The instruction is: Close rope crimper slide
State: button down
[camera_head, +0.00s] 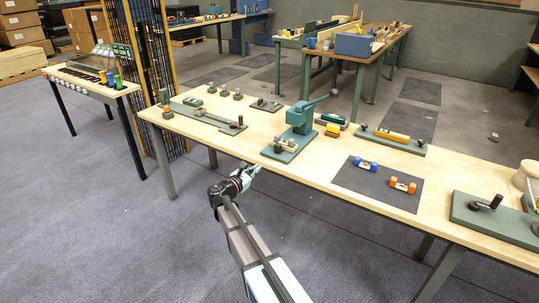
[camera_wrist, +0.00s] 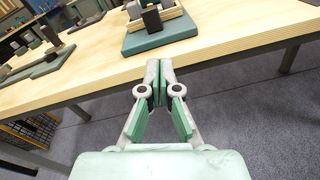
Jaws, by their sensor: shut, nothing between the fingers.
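The rope crimper (camera_head: 299,118) is a teal press with a lever rising to the right, standing on a teal base plate (camera_head: 272,154) near the front edge of the table. A pale slide part with dark pieces (camera_head: 285,145) sits on the front of its base. In the wrist view the base plate (camera_wrist: 150,42) and the pale part with a dark upright block (camera_wrist: 151,19) show at the top, cut off by the frame. My gripper (camera_head: 251,171) is shut and empty, in front of the table edge and apart from the crimper. Its fingertips meet in the wrist view (camera_wrist: 160,66).
The long wooden table (camera_head: 225,140) carries a teal slide fixture (camera_head: 203,116) to the left. To the right are a grey mat (camera_head: 378,188) with blue and orange pieces and a fixture with a yellow cylinder (camera_head: 394,137). Floor in front is clear.

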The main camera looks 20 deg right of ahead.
jog(key=r+n, duration=0.1)
jog(key=n, duration=0.1)
jog(key=n+p, duration=0.1)
jog(key=p, duration=0.1)
send_near(281, 143)
jog(key=shift+d+r+t, duration=0.1)
jog(key=shift+d+t, duration=0.3)
jog(key=shift+d, duration=0.55)
jog(key=x, duration=0.7)
jog(key=shift+w+d+b, duration=0.15)
jog(key=shift+d+b, duration=0.05)
jog(key=shift+b, duration=0.2)
